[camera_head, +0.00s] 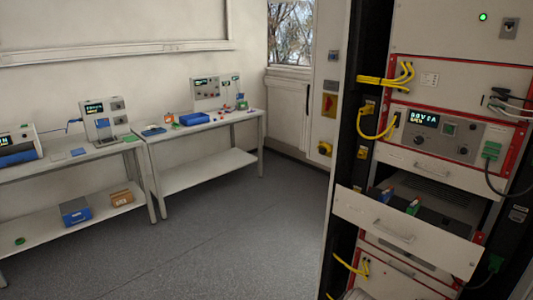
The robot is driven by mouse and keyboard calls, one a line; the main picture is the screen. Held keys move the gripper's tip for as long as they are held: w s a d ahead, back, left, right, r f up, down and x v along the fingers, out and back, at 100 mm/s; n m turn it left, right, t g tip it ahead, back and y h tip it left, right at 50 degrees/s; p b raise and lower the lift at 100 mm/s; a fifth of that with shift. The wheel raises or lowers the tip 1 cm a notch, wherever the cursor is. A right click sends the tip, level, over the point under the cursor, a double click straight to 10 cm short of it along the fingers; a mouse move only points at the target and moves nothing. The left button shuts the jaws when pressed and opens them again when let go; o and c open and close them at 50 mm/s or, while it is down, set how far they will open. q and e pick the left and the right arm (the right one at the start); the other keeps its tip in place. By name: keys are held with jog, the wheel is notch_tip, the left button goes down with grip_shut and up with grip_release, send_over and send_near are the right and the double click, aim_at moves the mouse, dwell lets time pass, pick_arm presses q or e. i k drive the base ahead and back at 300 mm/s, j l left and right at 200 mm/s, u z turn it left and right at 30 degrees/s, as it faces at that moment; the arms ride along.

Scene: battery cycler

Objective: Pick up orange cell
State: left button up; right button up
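No cell that I can clearly make out as the orange one shows. A small orange object (169,118) stands on the far bench, too small to identify. In the open drawer (400,232) of the rack at right, a small green and orange-red item (413,206) stands upright, and a blue and reddish item (386,196) is to its left. The drawer's front wall hides their lower parts. Neither of my grippers can be made out in this view.
The tall rack (430,75) with yellow cables (385,80) fills the right side. Two benches (205,125) with instruments and a blue tray (194,119) stand along the far wall. A blue box (75,212) and a brown box (122,197) sit on a lower shelf. The grey floor (225,235) between is clear.

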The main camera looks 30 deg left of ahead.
aim_at(169, 119)
jog(key=i+j+u, duration=0.65)
jog(key=i, duration=0.2)
jog(key=i+j+u, duration=0.3)
jog(key=i, duration=0.15)
jog(key=i+u, duration=0.35)
jog(key=i, duration=2.05)
jog(key=i+l+u, duration=0.15)
jog(key=i, duration=0.55)
jog(key=i+l+u, duration=0.1)
jog(key=i, duration=0.6)
jog(key=i+l+u, duration=0.15)
jog(key=i+u, duration=0.3)
jog(key=i+l+u, duration=0.2)
jog(key=u, duration=0.2)
jog(key=i+l+u, duration=0.3)
jog(key=u, duration=0.15)
jog(key=i+l+u, duration=0.2)
jog(key=l, duration=0.15)
jog(key=i+l+u, duration=0.2)
jog(key=l, duration=0.15)
jog(key=i+l+u, duration=0.15)
jog(key=l, duration=0.25)
jog(key=k, duration=0.05)
